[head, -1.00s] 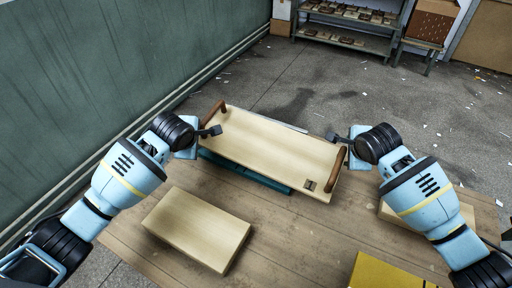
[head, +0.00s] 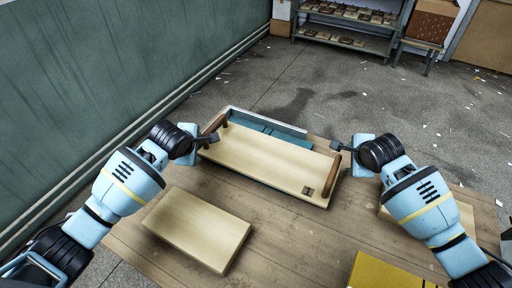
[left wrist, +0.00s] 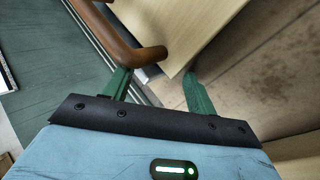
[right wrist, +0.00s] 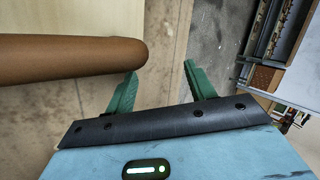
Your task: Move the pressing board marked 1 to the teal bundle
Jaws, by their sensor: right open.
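The pressing board (head: 265,163) is a pale wooden plate with a brown handle at each end and a small dark mark at its near right corner, too small to read. The teal bundle (head: 288,137) shows along the board's far side, and the board hides the rest of it. My left gripper (head: 210,139) is at the left handle (head: 216,129). In the left wrist view its fingers (left wrist: 158,82) are apart, with the handle's end close by them. My right gripper (head: 338,147) is by the right handle (head: 333,176). Its fingers (right wrist: 160,75) are apart, with the handle beside them.
A pale block (head: 198,228) lies on the wooden table (head: 290,235) at front left. A yellow block (head: 385,273) lies at the front edge, and another pale board (head: 466,214) is partly behind my right arm. A green wall (head: 110,75) stands at left.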

